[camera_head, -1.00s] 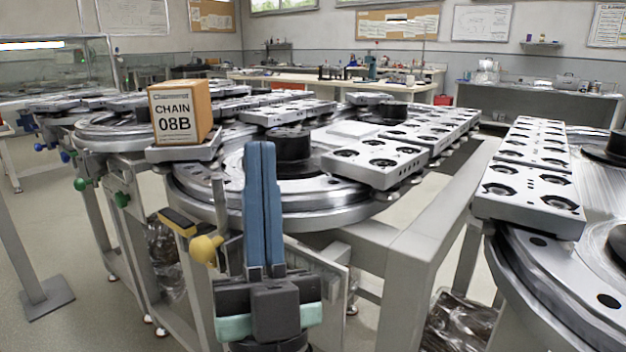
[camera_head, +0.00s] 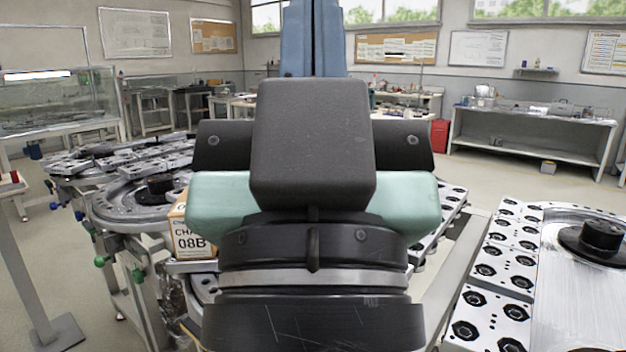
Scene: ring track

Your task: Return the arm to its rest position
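My gripper (camera_head: 314,38) fills the middle of the head view, close to the camera and pointing up and away. Its two blue fingers lie side by side with no clear gap, and their tips are cut off by the top edge. I see nothing held between the parts that show. An orange box labelled "CHAIN 08B" (camera_head: 190,240) sits on a carriage of the ring track, partly hidden behind the left side of my gripper.
My gripper hides much of the ring track. Track plates (camera_head: 500,270) lie at the right, with a black hub (camera_head: 598,240) beside them. Another track section (camera_head: 125,170) is at the left. A grey workbench (camera_head: 530,135) stands at the back right, with open floor before it.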

